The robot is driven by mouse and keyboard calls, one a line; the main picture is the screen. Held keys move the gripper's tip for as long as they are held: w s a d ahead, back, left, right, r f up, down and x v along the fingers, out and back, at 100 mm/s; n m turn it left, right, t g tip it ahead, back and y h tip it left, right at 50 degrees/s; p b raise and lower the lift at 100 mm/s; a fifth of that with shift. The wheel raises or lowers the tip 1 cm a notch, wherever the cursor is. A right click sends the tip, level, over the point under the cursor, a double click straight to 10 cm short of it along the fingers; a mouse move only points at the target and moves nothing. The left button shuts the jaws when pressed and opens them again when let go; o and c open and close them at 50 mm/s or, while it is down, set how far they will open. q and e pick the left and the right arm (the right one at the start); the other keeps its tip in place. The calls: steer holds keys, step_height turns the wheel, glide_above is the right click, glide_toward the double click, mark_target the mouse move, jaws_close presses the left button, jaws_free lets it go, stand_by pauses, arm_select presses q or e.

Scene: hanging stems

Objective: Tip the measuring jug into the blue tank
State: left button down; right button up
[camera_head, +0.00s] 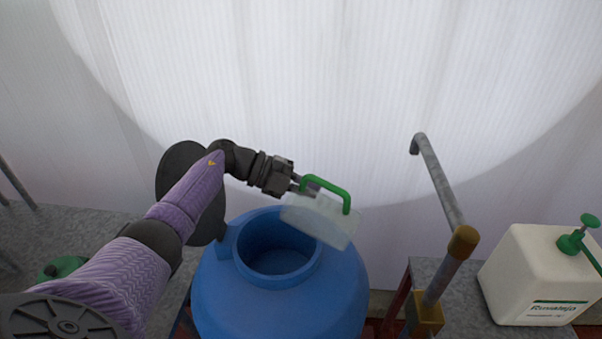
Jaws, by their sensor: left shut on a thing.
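The measuring jug (322,221) is a translucent whitish vessel with a green handle (330,187). It is tilted and hangs over the right part of the blue tank's mouth. The blue tank (280,300) is a large round drum with an open neck, standing below the jug. My left gripper (303,186) is shut on the jug at its green handle, above the tank's opening. The fingertips are partly hidden against the handle. I cannot see whether any liquid is in the jug or leaving it. My right gripper is not in view.
A grey pipe (438,180) with a brass-coloured fitting rises right of the tank. A white container (535,275) with a green pump stands on a grey bench at the right. A green object (62,267) lies on the left bench. A pale ribbed wall closes the back.

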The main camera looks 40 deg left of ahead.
arm_select(q)
steer(key=shift+d+r+y+p, duration=0.3)
steer(key=shift+r+p, duration=0.1)
steer(key=shift+p, duration=0.1)
steer(key=shift+f, duration=0.15)
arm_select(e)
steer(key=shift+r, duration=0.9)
arm_select(q)
steer(key=r+y+p, duration=0.1)
steer(key=p, duration=0.2)
steer(key=d+r+g+y+p, duration=0.1)
steer(key=p, duration=0.2)
steer(key=d+r+m+y+p, duration=0.1)
steer(key=p, duration=0.3)
steer(key=shift+w+d+r+g+y, duration=0.1)
steer(key=shift+w+d+g+y, duration=0.2)
steer(key=shift+y, duration=0.1)
steer(key=shift+d, duration=0.1)
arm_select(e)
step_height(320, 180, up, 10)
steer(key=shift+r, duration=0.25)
arm_select(q)
steer(key=shift+f, duration=0.2)
